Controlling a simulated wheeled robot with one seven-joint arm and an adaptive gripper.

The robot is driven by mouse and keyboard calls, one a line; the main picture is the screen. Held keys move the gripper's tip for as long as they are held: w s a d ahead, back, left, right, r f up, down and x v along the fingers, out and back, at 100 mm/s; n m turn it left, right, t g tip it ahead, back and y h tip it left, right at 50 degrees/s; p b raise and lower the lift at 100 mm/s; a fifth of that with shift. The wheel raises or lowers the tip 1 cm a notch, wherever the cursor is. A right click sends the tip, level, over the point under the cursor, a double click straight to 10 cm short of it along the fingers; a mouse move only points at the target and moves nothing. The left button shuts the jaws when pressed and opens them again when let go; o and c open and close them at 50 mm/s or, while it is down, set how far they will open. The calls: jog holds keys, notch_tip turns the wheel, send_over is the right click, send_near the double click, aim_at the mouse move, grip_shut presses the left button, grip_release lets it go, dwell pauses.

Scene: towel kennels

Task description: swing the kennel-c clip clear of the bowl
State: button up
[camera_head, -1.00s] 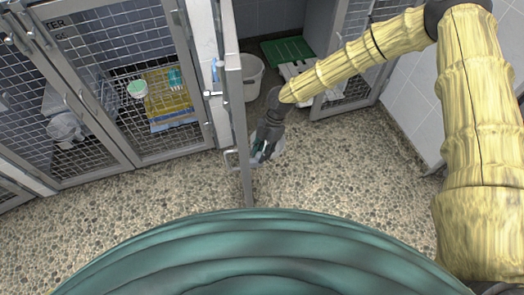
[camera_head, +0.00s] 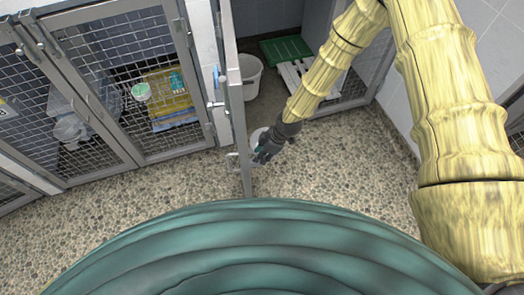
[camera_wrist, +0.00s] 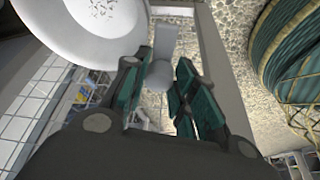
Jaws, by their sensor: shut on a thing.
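My gripper (camera_head: 259,157) is low beside the free edge of the open mesh door (camera_head: 236,120), seen nearly edge-on. In the wrist view, my gripper (camera_wrist: 158,92) has its dark green fingers on either side of a grey clip (camera_wrist: 164,42) with a rounded knob, and is shut on it. A white bowl (camera_wrist: 122,36) with speckled contents lies close to the left of the clip. It shows partly behind my gripper in the head view (camera_head: 256,136). I cannot tell whether clip and bowl touch.
A white bucket (camera_head: 249,78) and a green mat (camera_head: 286,49) are inside the open kennel. Closed mesh kennels stand at the left; one holds a yellow towel (camera_head: 167,86) and a green-rimmed cup (camera_head: 141,91). The pebbled floor (camera_head: 330,165) to the right is clear.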

jog(key=m+t+p, duration=0.1)
jog(key=m, duration=0.2)
jog(key=m+t+p, duration=0.1)
jog(key=m, duration=0.1)
jog(key=shift+s+a+r+m+h, duration=0.1)
jog(key=shift+s+m+h, duration=0.1)
jog(key=shift+m+h, duration=0.15)
jog(key=shift+o, duration=0.5)
jog(key=shift+m+t+p, duration=0.4)
jog(key=shift+m, duration=0.45)
jog(key=shift+s+h, duration=0.15)
jog(key=shift+h, duration=0.1)
jog(key=o, duration=0.9)
jog(key=shift+s, duration=0.1)
jog(key=shift+o, duration=0.2)
jog(key=shift+w, duration=0.2)
